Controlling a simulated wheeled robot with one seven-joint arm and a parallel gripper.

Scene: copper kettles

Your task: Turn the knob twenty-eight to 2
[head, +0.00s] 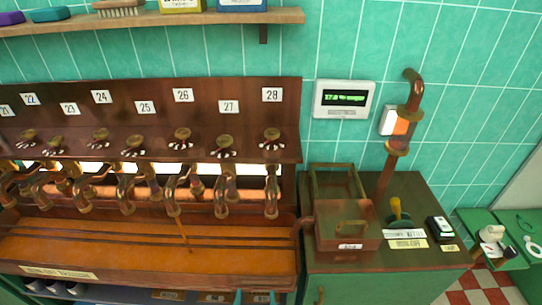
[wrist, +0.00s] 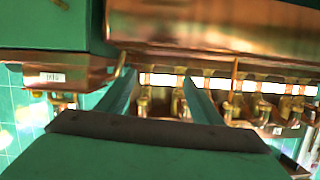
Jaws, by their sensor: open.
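Knob twenty-eight (head: 272,136) is a small brass knob under the white label 28 (head: 271,94), at the right end of the knob row on the dark copper panel (head: 248,116). Pale marks sit below the knob; its setting is too small to read. A bent copper spout (head: 271,196) hangs below it. Brass fittings (wrist: 180,102) are visible beyond the fingers. I cannot tell whether knob twenty-eight is in the wrist view.
Knob twenty-seven (head: 223,143) and several others line the panel to the left. To the right are a green cabinet (head: 420,275), a copper box (head: 345,235), a wall display (head: 345,99) and a vertical copper pipe (head: 411,100).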

